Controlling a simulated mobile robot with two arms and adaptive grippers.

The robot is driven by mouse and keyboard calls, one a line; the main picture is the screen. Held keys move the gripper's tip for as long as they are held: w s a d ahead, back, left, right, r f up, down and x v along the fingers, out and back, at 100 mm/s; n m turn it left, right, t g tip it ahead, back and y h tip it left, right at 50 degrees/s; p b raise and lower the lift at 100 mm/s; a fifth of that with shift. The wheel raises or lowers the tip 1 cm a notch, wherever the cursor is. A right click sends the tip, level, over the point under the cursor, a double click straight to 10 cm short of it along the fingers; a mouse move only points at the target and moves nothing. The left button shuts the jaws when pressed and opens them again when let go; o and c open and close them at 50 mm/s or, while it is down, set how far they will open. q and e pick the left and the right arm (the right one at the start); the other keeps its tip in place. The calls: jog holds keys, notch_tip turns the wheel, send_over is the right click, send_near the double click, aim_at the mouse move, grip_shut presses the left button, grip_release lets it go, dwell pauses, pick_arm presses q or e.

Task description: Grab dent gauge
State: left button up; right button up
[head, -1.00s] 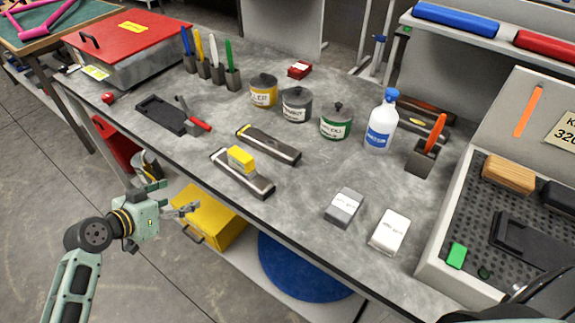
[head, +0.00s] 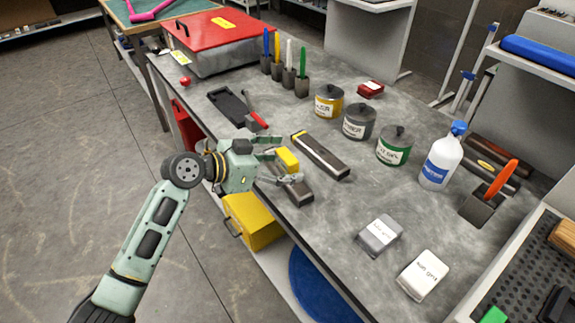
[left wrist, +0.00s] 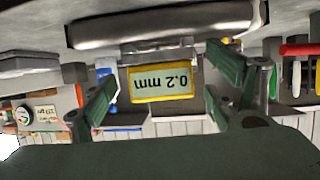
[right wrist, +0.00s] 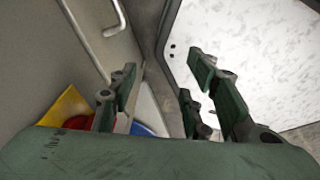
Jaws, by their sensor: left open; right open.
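My left gripper (head: 287,166) is open at the front of the gauge, a finger to each side. Contact cannot be told; the fingers look apart from it. My right gripper (right wrist: 162,88) is open and empty in the right wrist view, and out of the head view.
A similar long block (head: 322,157) lies just behind the gauge. A black tray (head: 230,108) and red-handled pliers (head: 257,118) lie to the left. A yellow bin (head: 252,222) sits below the bench.

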pick_arm(q)
jog(key=c, duration=1.4)
jog(key=shift+r, duration=0.2)
